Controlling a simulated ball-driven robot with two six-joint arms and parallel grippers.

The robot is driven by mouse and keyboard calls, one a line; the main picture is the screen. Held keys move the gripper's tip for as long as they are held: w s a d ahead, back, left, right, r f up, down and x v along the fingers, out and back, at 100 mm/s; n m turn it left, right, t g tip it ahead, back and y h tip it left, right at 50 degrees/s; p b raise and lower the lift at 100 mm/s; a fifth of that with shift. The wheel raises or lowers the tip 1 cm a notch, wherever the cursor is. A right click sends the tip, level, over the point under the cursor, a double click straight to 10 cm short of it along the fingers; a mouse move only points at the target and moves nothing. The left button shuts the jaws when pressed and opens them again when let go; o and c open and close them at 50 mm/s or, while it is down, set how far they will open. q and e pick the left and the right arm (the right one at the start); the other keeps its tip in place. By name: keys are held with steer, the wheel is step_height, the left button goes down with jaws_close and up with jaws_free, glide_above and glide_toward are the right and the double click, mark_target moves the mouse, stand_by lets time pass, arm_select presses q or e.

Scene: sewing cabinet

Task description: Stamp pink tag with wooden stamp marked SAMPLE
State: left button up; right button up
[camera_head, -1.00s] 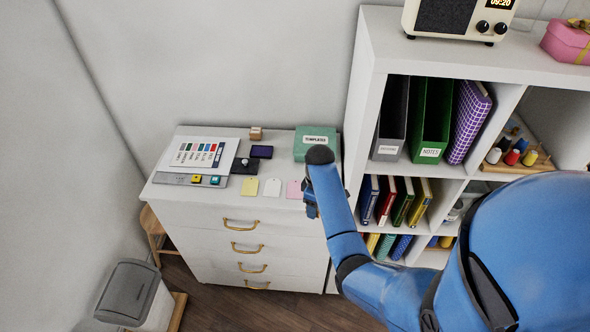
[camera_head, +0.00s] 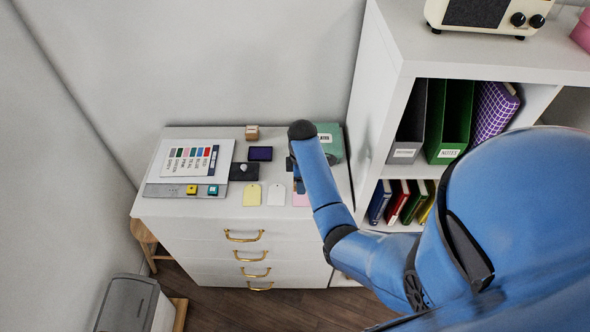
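The pink tag (camera_head: 300,200) lies near the front right of the white cabinet top, partly hidden by my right arm. A small wooden block (camera_head: 251,133), which looks like the wooden stamp, stands at the back of the cabinet top; no marking on it is readable. A dark purple ink pad (camera_head: 260,154) lies just in front of it. My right gripper (camera_head: 297,182) is above or beside the pink tag and mostly hidden behind my blue arm, so its fingers cannot be judged. My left gripper is not in view.
A yellow tag (camera_head: 252,195) and a white tag (camera_head: 278,195) lie left of the pink tag. A black pad with a pale knob (camera_head: 243,171) and a colour chart (camera_head: 192,158) lie further left. A green box (camera_head: 330,143) and tall shelf (camera_head: 385,120) bound the right side.

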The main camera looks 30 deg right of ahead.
mark_target(302, 197)
steer(key=shift+w, duration=0.1)
steer(key=shift+s+f, duration=0.15)
steer(key=shift+s, duration=0.4)
steer(key=shift+s+f, duration=0.1)
steer(key=shift+w+f+b, duration=0.2)
steer(key=shift+f+b, duration=0.05)
steer(key=shift+f, duration=0.35)
steer(key=shift+w+f+b, duration=0.2)
steer(key=shift+f+b, duration=0.05)
steer(key=shift+f, duration=0.6)
steer(key=shift+s+f+b, duration=0.25)
steer(key=shift+f+b, duration=0.2)
steer(key=shift+b, duration=0.45)
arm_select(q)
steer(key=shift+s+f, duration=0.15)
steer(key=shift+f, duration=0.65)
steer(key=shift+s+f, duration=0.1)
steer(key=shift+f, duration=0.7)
arm_select(e)
steer(key=shift+w+f, duration=0.15)
steer(key=shift+f, duration=0.25)
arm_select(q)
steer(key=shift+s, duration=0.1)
arm_select(e)
steer(key=shift+r, duration=0.1)
